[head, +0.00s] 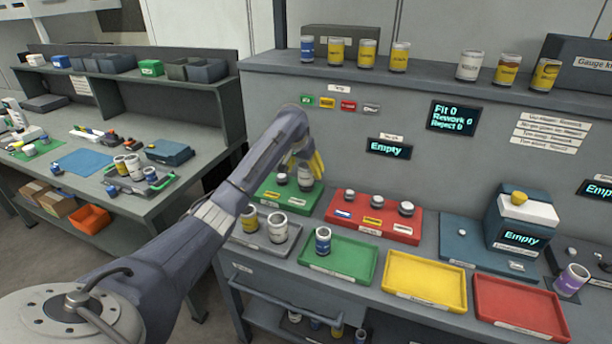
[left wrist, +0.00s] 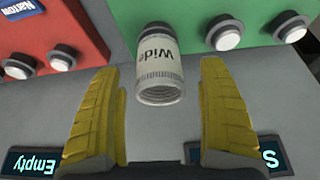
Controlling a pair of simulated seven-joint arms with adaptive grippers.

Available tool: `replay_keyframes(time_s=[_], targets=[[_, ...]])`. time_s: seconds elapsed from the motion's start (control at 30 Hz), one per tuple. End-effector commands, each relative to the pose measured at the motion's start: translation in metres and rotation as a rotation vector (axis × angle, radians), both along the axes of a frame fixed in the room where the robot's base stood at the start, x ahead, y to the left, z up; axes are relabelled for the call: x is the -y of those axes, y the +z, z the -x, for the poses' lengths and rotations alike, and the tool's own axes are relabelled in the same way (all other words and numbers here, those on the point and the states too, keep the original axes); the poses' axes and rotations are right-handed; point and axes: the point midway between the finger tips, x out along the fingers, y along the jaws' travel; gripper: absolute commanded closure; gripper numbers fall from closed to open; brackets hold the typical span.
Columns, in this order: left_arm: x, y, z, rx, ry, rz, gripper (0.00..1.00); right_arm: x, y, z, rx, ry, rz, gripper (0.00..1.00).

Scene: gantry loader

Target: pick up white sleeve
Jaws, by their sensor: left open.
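A white sleeve marked "Wide" (left wrist: 160,65) shows between my left gripper's yellow fingers in the left wrist view, with a visible gap on each side. In the head view this sleeve (head: 306,178) is partly hidden under the fingers, at the right side of the back green tray (head: 270,198). My left gripper (head: 304,165) is open and above it, with nothing held. In the left wrist view the gripper (left wrist: 163,110) points down around the sleeve's near end. My right gripper is not in view.
The red tray (head: 373,232) with several knobs lies to the right of the sleeve. A grey tray (head: 262,247) with two sleeves lies in front. Front green (head: 340,262), yellow (head: 424,281) and red (head: 520,306) trays line the bench. A shelf with several sleeves runs behind.

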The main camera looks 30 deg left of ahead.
Motion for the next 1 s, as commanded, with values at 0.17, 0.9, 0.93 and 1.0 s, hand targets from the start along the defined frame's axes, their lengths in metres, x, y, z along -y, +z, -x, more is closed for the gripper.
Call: replay_keyframes(time_s=[0.17,0.9,0.93,1.0], targets=[[0.001,-0.007,-0.003,0.000,-0.001,0.002,0.24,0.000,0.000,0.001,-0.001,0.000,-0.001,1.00],[-0.002,-0.050,-0.022,0.001,-0.001,0.000,0.24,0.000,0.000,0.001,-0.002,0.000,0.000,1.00],[-0.002,-0.050,-0.022,0.001,-0.001,0.000,0.26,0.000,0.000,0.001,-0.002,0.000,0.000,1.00],[-0.002,-0.050,-0.022,0.001,-0.001,0.000,0.34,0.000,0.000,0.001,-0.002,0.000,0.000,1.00]])
